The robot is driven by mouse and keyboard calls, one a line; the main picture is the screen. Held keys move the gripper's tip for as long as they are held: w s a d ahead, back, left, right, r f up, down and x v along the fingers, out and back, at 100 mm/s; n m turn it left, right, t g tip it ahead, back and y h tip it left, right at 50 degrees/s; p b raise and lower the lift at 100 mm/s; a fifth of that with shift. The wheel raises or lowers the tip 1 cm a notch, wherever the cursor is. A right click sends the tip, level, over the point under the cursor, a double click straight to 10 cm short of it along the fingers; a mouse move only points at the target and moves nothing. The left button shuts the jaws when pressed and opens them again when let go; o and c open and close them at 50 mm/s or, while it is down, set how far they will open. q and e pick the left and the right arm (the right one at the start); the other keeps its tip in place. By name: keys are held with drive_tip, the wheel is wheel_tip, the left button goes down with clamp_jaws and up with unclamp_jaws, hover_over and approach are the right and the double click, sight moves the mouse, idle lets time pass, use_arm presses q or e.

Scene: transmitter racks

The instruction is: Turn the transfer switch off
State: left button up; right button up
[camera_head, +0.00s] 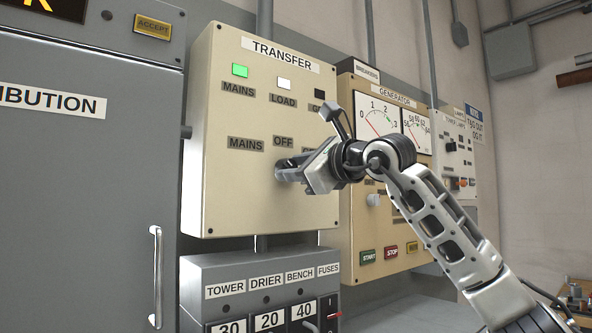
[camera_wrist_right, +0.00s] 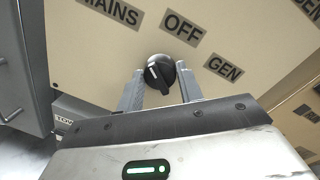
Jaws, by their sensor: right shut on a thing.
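The cream transfer panel (camera_head: 225,195) is on the wall in the head view. It has labels MAINS, OFF and a partly covered third one. The wrist view shows the black transfer knob (camera_wrist_right: 160,72) below the OFF label (camera_wrist_right: 183,27). The white mark on the knob appears to lean up-left, toward the MAINS side. My right gripper (camera_head: 285,174) reaches in from the right and hides the knob in the head view. Its two fingers, also in the wrist view (camera_wrist_right: 159,88), are shut on the knob's sides. My left gripper is not in view.
The green MAINS lamp (camera_head: 239,70) is lit and the LOAD lamp (camera_head: 284,84) is white. The generator panel (camera_head: 360,235) is close on the right behind my arm. A fuse box (camera_head: 225,285) is below. A grey distribution cabinet (camera_head: 75,200) with a handle stands left.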

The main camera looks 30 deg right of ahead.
use_arm(q)
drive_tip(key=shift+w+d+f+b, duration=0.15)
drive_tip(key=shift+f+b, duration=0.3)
drive_tip(key=shift+b, duration=1.05)
use_arm(e)
drive_tip(key=shift+f+m+t+h, duration=0.1)
drive_tip(key=shift+m+t+h, duration=0.3)
drive_tip(key=shift+m, duration=4.9)
drive_tip(key=o, duration=1)
drive_tip(key=shift+s, duration=0.1)
